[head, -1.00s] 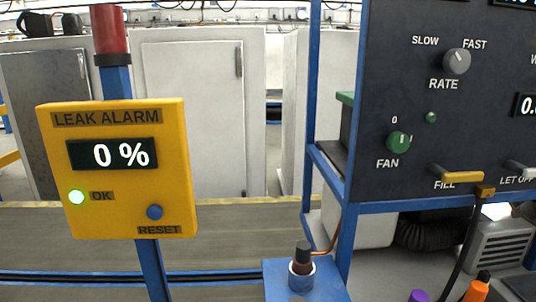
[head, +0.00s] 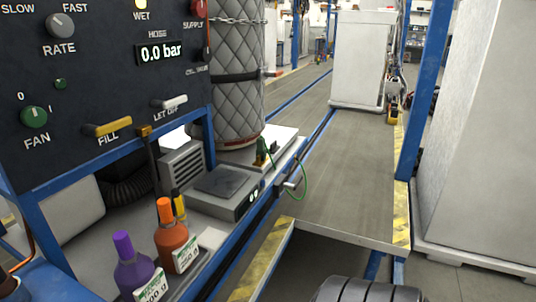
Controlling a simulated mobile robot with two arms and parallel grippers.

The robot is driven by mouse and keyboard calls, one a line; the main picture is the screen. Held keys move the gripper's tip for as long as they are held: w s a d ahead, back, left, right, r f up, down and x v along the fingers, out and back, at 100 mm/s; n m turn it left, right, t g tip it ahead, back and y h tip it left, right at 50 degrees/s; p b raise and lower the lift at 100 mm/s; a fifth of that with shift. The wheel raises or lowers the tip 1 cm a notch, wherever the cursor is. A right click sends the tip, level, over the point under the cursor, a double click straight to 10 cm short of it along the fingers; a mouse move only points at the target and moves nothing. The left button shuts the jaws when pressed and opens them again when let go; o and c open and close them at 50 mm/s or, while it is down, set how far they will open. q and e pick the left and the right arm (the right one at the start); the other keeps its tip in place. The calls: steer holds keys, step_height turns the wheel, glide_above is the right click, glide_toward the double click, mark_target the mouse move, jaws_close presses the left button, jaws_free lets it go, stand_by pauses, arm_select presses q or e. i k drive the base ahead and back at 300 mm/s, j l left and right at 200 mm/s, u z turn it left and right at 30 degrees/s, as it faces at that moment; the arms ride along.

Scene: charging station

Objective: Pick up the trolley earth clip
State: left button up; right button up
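A small green and brass-coloured clip (head: 262,153), which looks like the trolley earth clip, stands on the light ledge by the foot of the quilted grey cylinder in the head view. A thin green cable (head: 303,188) loops from near it down to the blue-edged bench's right side. The clip is small, so its jaws cannot be made out. Neither of my grippers is in view.
A dark control panel (head: 100,70) is at left. On the bench below are an orange bottle (head: 171,238), a purple bottle (head: 132,265) and a grey scale (head: 225,190). The quilted cylinder (head: 236,90) stands behind. A grey walkway (head: 350,170) with yellow-black edges lies right.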

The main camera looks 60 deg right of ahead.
mark_target(260, 149)
steer(key=k+z, duration=0.15)
steer(key=z, duration=0.2)
steer(key=k+z, duration=0.1)
steer(key=z, duration=0.25)
steer(key=k+l+z, duration=0.1)
steer(key=z, duration=0.3)
steer(key=i+z, duration=0.75)
